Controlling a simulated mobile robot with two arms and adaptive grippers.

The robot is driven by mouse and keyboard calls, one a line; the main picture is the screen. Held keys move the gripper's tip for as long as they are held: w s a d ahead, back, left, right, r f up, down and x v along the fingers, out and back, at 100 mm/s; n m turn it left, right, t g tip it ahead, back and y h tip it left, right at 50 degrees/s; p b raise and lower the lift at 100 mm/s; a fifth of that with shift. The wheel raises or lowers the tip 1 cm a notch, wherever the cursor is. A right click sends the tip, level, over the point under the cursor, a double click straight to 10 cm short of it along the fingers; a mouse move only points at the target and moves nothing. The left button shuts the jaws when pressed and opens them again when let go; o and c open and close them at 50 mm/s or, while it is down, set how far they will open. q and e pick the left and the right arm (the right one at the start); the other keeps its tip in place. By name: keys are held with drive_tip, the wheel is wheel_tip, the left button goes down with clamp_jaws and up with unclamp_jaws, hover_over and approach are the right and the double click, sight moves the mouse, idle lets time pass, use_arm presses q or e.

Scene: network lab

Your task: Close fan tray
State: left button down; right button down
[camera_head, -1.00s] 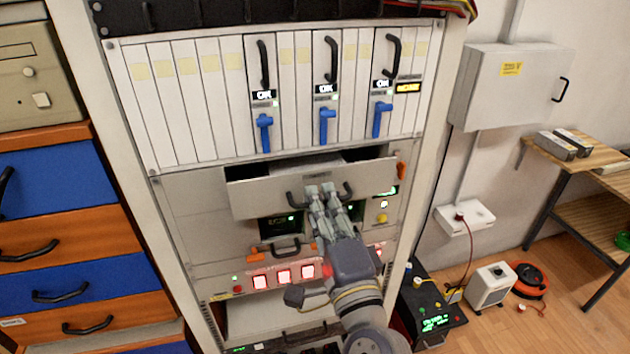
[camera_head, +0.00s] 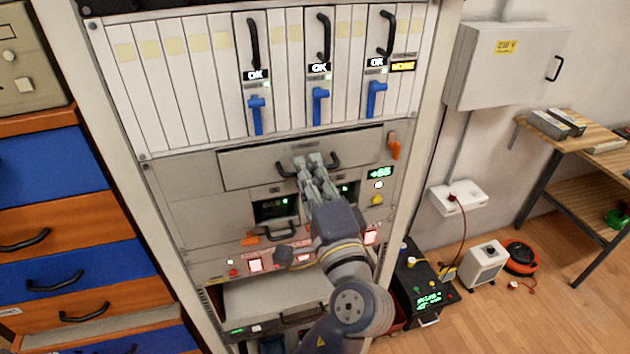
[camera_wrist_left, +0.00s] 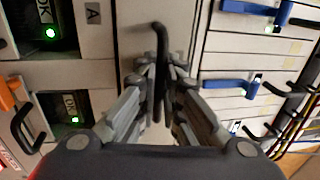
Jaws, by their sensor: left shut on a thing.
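The fan tray (camera_head: 240,168) is a grey drawer front below the row of white modules in the rack. The fingers hide the handle's middle in the head view. My right gripper is not in view.
Below the tray are two dark displays with green lights (camera_head: 272,208) and a row of red lit buttons (camera_head: 255,265). An orange latch (camera_head: 394,146) is at the tray's right. Blue levers (camera_head: 320,100) hang above. Blue and orange drawers (camera_head: 70,255) stand at left.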

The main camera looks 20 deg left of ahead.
use_arm(q)
drive_tip(key=shift+w+a+r, duration=0.3)
drive_tip(key=c, duration=2)
unclamp_jaws()
drive_tip(key=shift+c, duration=0.2)
drive_tip(key=shift+w+a+f, duration=0.1)
drive_tip(key=shift+w+f, duration=0.05)
